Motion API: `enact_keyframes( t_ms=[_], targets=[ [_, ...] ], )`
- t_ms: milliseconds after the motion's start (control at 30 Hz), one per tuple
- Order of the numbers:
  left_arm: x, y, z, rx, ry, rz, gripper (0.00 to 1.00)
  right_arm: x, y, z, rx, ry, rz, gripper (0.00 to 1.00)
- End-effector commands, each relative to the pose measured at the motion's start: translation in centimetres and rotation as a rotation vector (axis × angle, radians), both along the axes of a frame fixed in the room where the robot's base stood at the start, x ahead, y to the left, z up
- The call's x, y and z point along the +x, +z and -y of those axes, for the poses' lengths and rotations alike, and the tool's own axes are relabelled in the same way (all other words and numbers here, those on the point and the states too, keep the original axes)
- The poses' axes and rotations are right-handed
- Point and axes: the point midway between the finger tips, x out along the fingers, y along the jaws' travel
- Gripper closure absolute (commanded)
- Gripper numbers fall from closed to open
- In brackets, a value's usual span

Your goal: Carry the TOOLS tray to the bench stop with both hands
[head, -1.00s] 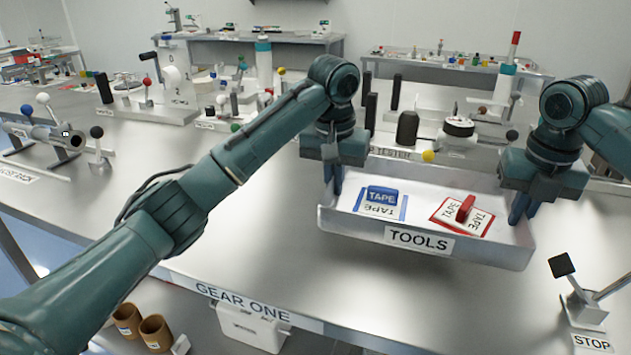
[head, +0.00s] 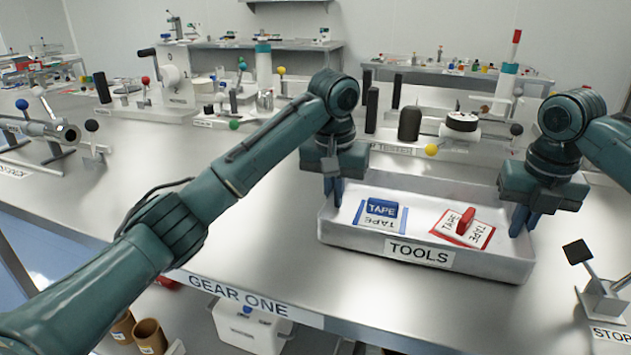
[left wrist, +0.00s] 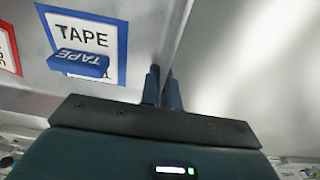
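The grey TOOLS tray (head: 345,232) is between my two grippers in the head view, its label facing me. It holds a blue TAPE item on a blue-edged card (head: 380,212) and a red item on a red-edged card (head: 464,228). My left gripper (head: 333,188) is shut on the tray's left wall; the left wrist view shows its fingers (left wrist: 162,90) together at the wall. My right gripper (head: 525,218) is at the right wall and looks shut on it. The bench stop (head: 604,298) is at right front. Whether the tray's underside touches the bench is unclear.
A tester with a black cylinder (head: 409,124) and a yellow knob (head: 431,150) stands close behind the tray. A roller stand (head: 50,130) is at the far left. Bare bench lies in front of the tray, up to the GEAR ONE edge (head: 238,297).

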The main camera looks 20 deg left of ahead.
Motion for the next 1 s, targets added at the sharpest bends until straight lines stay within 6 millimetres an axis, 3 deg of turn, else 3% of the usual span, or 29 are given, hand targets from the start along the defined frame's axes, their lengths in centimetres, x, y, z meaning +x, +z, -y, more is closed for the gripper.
enact_keyframes(
  t_ms=[333,633,767,1000],
  targets=[
    [0.0,-0.3,-0.1,0.003,0.003,-0.001,0.75,0.0,-0.3,0.2,-0.003,-0.003,-0.001,0.75],
    [0.0,0.1,-0.1,0.001,0.000,0.001,0.75,0.0,-0.3,0.0,-0.001,-0.001,0.000,0.75],
    [-0.2,2.0,-0.1,0.001,0.001,0.005,0.75,0.0,-0.3,0.0,-0.001,-0.001,0.000,0.75],
    [-0.8,7.0,-0.2,0.005,0.004,0.006,0.75,0.0,-0.3,0.0,0.000,0.000,0.000,0.75]
  ],
)
